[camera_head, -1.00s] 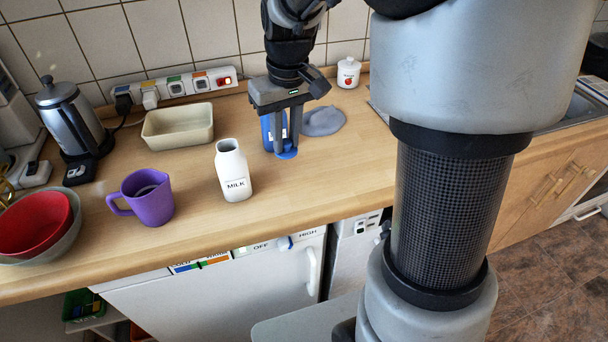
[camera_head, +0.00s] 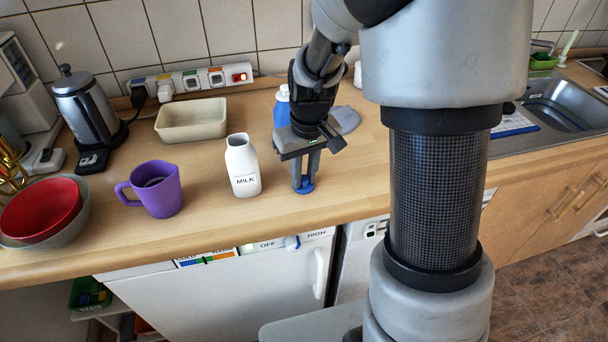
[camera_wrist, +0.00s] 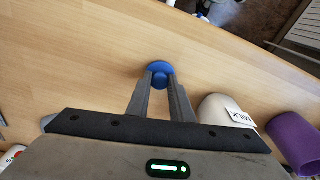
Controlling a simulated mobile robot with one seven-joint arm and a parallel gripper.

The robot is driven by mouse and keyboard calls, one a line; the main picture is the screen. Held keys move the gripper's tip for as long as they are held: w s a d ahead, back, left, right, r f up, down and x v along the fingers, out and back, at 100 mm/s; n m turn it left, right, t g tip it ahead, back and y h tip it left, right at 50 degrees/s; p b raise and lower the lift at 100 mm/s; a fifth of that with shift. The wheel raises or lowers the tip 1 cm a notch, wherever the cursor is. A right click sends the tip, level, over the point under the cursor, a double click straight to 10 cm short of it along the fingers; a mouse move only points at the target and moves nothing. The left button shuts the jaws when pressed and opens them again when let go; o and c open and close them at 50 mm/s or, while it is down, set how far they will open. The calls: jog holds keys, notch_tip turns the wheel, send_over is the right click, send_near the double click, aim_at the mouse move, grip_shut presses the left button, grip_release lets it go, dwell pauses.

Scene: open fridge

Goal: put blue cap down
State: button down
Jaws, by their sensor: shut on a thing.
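The blue cap (camera_head: 304,187) is at the tips of my gripper (camera_head: 305,181), low over or touching the wooden counter near its front edge. In the wrist view the round blue cap (camera_wrist: 159,70) sits between the two fingertips (camera_wrist: 159,84), which are shut on it. I cannot tell for sure whether it touches the counter. The white milk bottle (camera_head: 243,166), without a cap, stands upright to the left of my gripper.
A purple jug (camera_head: 158,190), red bowl (camera_head: 40,210) and beige dish (camera_head: 190,120) stand to the left. A grey cloth (camera_head: 345,119) lies behind my gripper. The counter (camera_head: 385,178) right of my gripper is clear. The white fridge (camera_head: 225,300) is below the front edge.

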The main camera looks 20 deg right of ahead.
jog(key=c, duration=1.6)
grip_release()
jog(key=shift+f, duration=0.1)
jog(key=shift+o, duration=0.2)
